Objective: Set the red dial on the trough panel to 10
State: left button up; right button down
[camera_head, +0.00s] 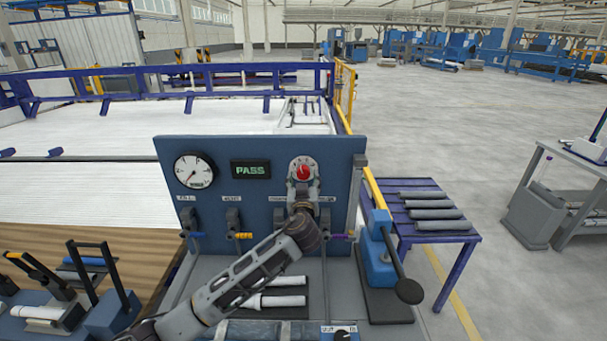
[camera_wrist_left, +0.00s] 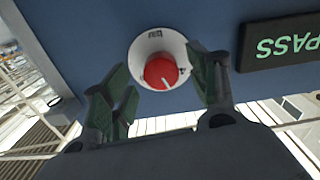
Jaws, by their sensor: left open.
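The red dial (camera_head: 303,172) sits on a pale round plate at the upper right of the blue trough panel (camera_head: 265,211). In the left wrist view the red dial (camera_wrist_left: 161,72) shows close up with a white pointer line; the scale numbers are too small to read. My left gripper (camera_head: 303,192) is just below and in front of the dial. In the wrist view its two green-padded fingers (camera_wrist_left: 164,88) are spread apart on either side of the dial, with nothing between them that I can see held. My right gripper is not in view.
The panel also carries a round gauge (camera_head: 194,171) and a display reading PASS (camera_head: 250,170). Several small valves line its lower part. A blue lever device (camera_head: 378,262) stands at the right, beside a purple table (camera_head: 412,184) with several grey pipes. White pipes lie below my arm.

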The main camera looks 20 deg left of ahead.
aim_at(303, 177)
pick_arm(q)
jog(key=shift+p+x, duration=0.45)
jog(key=shift+x, duration=1.25)
jog(key=c, duration=1)
